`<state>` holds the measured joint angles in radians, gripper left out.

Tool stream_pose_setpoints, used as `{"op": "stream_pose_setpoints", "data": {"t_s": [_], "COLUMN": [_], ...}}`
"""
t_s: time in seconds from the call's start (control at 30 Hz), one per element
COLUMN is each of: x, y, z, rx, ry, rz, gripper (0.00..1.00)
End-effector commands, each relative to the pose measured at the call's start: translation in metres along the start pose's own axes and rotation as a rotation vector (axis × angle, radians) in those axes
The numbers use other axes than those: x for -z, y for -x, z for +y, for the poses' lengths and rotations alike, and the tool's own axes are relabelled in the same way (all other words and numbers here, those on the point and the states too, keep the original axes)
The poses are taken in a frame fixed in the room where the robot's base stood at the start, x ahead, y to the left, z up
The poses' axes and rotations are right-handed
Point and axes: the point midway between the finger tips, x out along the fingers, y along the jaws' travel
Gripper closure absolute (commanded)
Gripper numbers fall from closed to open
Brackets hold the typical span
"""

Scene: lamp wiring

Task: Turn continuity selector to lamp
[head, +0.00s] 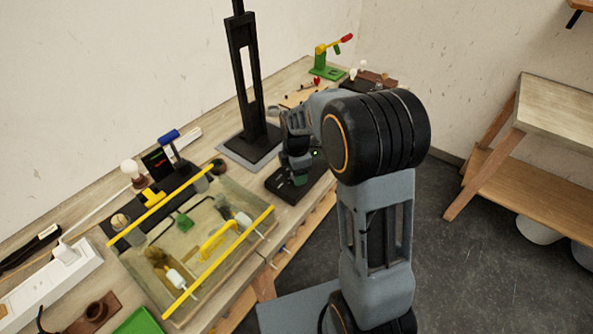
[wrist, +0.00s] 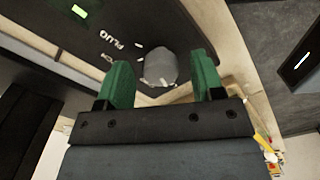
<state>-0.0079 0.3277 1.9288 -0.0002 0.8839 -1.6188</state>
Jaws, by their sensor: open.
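The continuity selector is a round grey knob (wrist: 160,66) on a black panel (wrist: 60,42) in the wrist view. White tick marks surround it, and white lettering beside it reads "PLUG", with another partly legible word. My gripper (wrist: 162,80) is open, with its green fingers on either side of the knob in the picture. A gap shows on each side, and I cannot tell the height between the fingertips and the panel. In the head view my gripper (head: 297,172) points down over the black tester box (head: 276,184). The knob is hidden there by my gripper.
A green light (wrist: 79,11) is lit on the panel. A tall black stand (head: 246,85) rises behind the tester box. A tray with yellow bars (head: 225,262) stands to the left. A green fixture with a red-ended yellow lever (head: 328,68) stands at the far end of the bench.

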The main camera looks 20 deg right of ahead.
Motion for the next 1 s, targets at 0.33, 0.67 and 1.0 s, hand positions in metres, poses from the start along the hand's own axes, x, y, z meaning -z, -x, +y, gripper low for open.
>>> {"op": "stream_pose_setpoints", "data": {"t_s": [0.33, 0.67, 1.0], "x": [0.0, 0.0, 0.0], "y": [0.013, 0.078, 0.128], "z": [0.001, 0.001, 0.001], "rx": [-0.003, -0.005, -0.002], "ry": [-0.001, 0.0, 0.0], "rz": [0.0, 0.0, 0.0], "gripper": [0.39, 0.39, 0.39]}}
